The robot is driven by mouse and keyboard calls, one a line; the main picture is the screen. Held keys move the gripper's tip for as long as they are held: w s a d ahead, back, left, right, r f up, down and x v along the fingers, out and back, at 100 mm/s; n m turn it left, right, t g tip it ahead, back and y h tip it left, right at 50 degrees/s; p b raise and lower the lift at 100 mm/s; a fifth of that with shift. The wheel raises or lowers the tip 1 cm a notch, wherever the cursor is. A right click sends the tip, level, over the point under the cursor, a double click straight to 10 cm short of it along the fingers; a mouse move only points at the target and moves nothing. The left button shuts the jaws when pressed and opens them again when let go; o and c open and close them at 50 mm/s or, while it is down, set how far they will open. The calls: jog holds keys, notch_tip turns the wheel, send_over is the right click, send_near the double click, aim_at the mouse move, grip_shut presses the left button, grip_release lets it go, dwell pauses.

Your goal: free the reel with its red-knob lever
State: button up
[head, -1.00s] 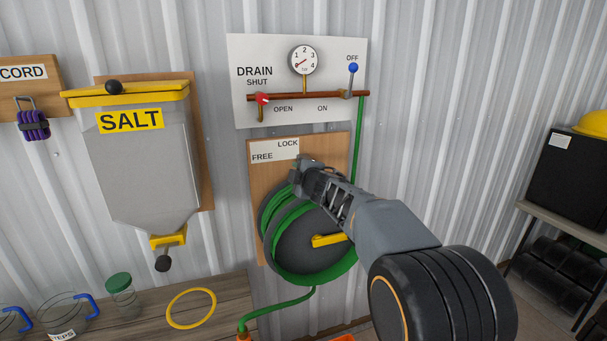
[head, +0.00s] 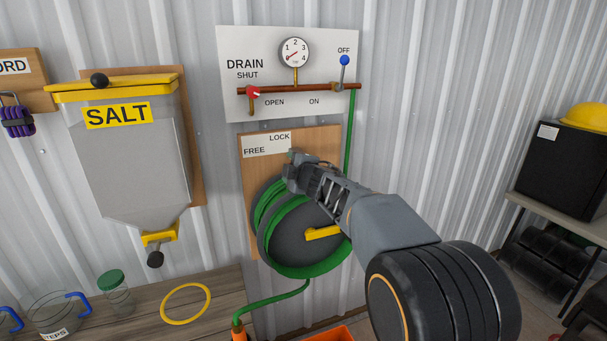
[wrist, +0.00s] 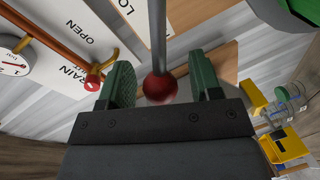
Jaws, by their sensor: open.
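The hose reel (head: 285,243), a dark disc with green hose wound round it, hangs on a wooden board (head: 252,172) with a FREE / LOCK label (head: 267,144). My gripper (head: 291,170) is in front of the board's upper part, just below the label, and hides the lever in the head view. In the wrist view the lever's red knob (wrist: 160,88) on its grey rod (wrist: 157,35) lies between the two open green fingers of my gripper (wrist: 162,87). A gap shows on each side of the knob. The lever's exact setting is hard to tell.
Above the reel is a white DRAIN panel (head: 235,98) with a gauge (head: 294,53), a red tap (head: 253,92) and a blue-knobbed lever (head: 344,61). A salt hopper (head: 128,164) hangs left. The reel's yellow handle (head: 321,233) is below my arm. A bench (head: 225,290) stands lower left.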

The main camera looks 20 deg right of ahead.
jog(key=p+v, duration=0.1)
jog(key=v, duration=1.1)
jog(key=shift+s, duration=0.25)
jog(key=s+d+f+m+g+h, duration=0.6)
jog(key=s+d+f+m+h, duration=0.15)
jog(key=f+m, duration=0.35)
jog(key=s+a+f+m+g+y, duration=0.2)
jog(key=s+a+f, duration=0.1)
jog(key=s+a, duration=0.2)
jog(key=s+a+f+m+g+y, duration=0.2)
jog(key=s+a, duration=0.3)
jog(key=s, duration=0.3)
jog(key=shift+s+f+m+g+y, duration=0.35)
jog(key=shift+f+m+g, duration=0.35)
jog(key=shift+f+g, duration=0.15)
jog(key=shift+c, duration=0.4)
